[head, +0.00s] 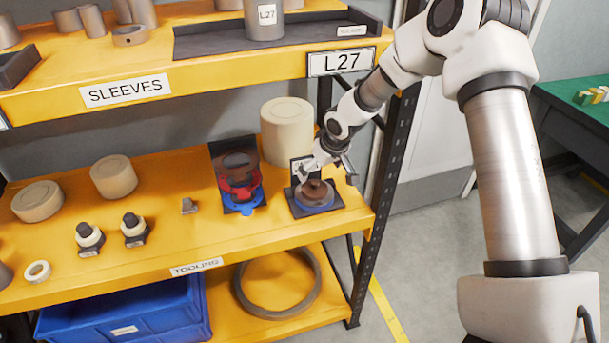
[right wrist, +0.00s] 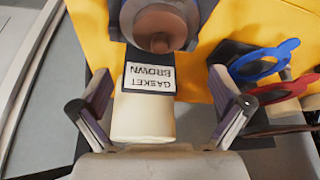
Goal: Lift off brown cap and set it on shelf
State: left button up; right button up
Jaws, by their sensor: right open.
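The brown cap (head: 315,191) sits upright on a blue ring on a dark base plate at the right end of the yellow middle shelf (head: 160,215). Its round top and knob also show at the top of the right wrist view (right wrist: 160,27). My right gripper (head: 325,164) is open and empty above and behind the cap in the head view. In the right wrist view, its fingers stand wide apart, with the cap beyond the fingertips. A "GASKET BROWN" label (right wrist: 152,78) stands beside the cap. My left gripper is not in view.
A red and blue gasket set (head: 240,186) stands on a dark plate left of the cap. A tall cream cylinder (head: 286,132) stands behind. The upper shelf (head: 225,75) overhangs, and a dark upright (head: 383,165) edges the right side. Bare shelf lies front left.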

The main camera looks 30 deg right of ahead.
aim_at(316, 183)
jog(key=x, duration=0.7)
jog(key=shift+s+d+f+p, duration=0.15)
jog(key=shift+s+f+p, duration=0.15)
jog(key=shift+r, duration=0.1)
jog(key=shift+s, duration=0.15)
jog(key=c, duration=0.9)
